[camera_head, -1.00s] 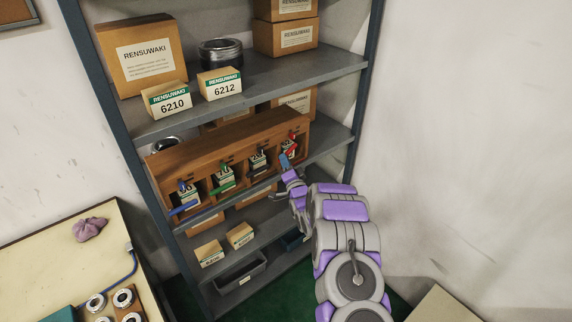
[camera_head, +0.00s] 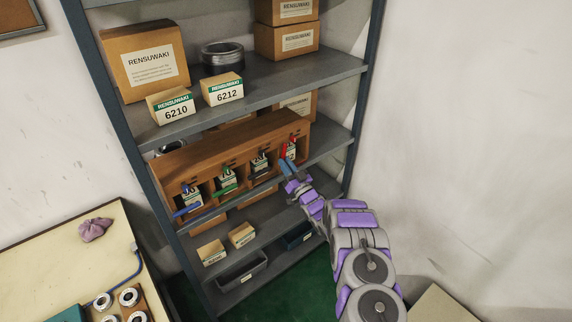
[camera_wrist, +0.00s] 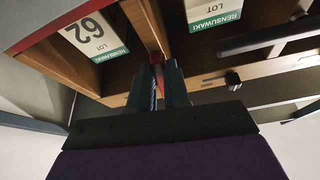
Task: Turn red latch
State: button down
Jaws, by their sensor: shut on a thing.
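The red latch (camera_head: 283,153) is on the rightmost compartment of the wooden rack (camera_head: 215,150) on the middle shelf. It points down along that compartment's left side, beside a white-labelled box (camera_head: 292,150). My gripper (camera_head: 286,166) is at its lower end, reaching up from below. In the wrist view, the red latch (camera_wrist: 156,40) runs between the dark fingertips (camera_wrist: 160,72), which are shut on it. The fingers hide its end. The wrist view also shows a box labelled 62 (camera_wrist: 92,35) beside the latch.
Blue (camera_head: 187,210), green (camera_head: 226,189) and dark (camera_head: 263,173) latches are on the compartments to the left. The shelf's right post (camera_head: 362,100) stands close to my arm. Small boxes (camera_head: 241,235) and a grey bin (camera_head: 243,270) sit lower. Open floor shows below.

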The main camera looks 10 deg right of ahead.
jog(key=shift+s+f+n+g+y, duration=0.1)
jog(key=shift+f+n+g+y, duration=0.2)
jog(key=shift+n, duration=0.35)
jog(key=shift+f+n+g+y, duration=0.15)
jog(key=shift+n+y, duration=0.25)
jog(key=shift+n, duration=0.25)
jog(key=c, duration=1.3)
grip_release()
jog(key=shift+o, duration=0.9)
jog(key=shift+r, duration=0.25)
jog(key=p+v, duration=0.2)
jog(key=v, duration=1.5)
jog(key=shift+d+f, duration=0.25)
